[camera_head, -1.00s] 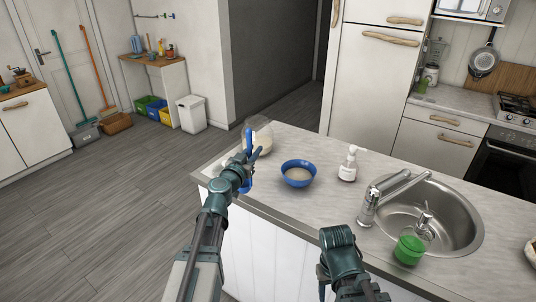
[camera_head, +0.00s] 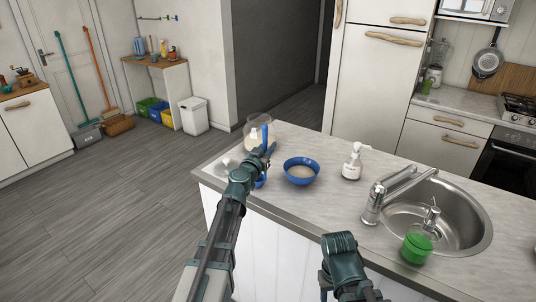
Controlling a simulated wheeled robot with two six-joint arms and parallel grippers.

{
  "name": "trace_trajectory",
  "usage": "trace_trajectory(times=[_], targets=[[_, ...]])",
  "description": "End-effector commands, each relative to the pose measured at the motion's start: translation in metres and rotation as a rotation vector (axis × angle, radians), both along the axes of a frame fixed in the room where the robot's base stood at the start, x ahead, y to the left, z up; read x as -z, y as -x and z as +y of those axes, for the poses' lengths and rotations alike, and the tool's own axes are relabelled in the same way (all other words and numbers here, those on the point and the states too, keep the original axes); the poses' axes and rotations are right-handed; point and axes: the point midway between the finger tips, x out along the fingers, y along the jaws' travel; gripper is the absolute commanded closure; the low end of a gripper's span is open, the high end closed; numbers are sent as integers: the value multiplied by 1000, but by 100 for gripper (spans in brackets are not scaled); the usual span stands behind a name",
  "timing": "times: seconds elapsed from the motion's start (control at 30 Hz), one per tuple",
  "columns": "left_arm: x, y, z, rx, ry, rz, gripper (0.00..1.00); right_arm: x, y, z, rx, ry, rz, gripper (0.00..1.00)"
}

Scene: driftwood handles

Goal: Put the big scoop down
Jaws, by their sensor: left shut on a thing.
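The big scoop is blue; its upper part (camera_head: 265,134) stands up above my left gripper (camera_head: 268,154), and another blue part shows just below the jaws. My left gripper is shut on it over the left end of the counter (camera_head: 320,214). The gripper and wrist hide the scoop's middle, and I cannot tell whether its lower end touches the counter. A blue bowl (camera_head: 301,173) with pale contents stands just right of the scoop. A clear glass vessel (camera_head: 257,124) with cream contents is behind it. Part of my right arm shows at the bottom, but its fingers do not.
A white pump bottle (camera_head: 352,165) stands right of the bowl. The sink (camera_head: 455,238) with its tap (camera_head: 385,195) is farther right, with a green soap bottle (camera_head: 417,244) at its edge. Bare counter lies in front of the bowl.

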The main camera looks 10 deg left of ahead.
Motion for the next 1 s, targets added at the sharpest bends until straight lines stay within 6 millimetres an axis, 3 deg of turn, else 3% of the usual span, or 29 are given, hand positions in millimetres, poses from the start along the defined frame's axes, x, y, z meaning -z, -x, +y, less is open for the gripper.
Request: trace_trajectory(times=[0.43, 0.47, 0.6, 1.0], targets=[[9, 0, 0, 0, 0, 0, 100, 9, 0, 0, 0, 0, 0, 50], [7, 0, 0, 0, 0, 0, 68, 7, 0, 0, 0, 0, 0, 50], [7, 0, 0, 0, 0, 0, 44, 7, 0, 0, 0, 0, 0, 50], [4, 0, 0, 0, 0, 0, 44, 4, 0, 0, 0, 0, 0, 50]])
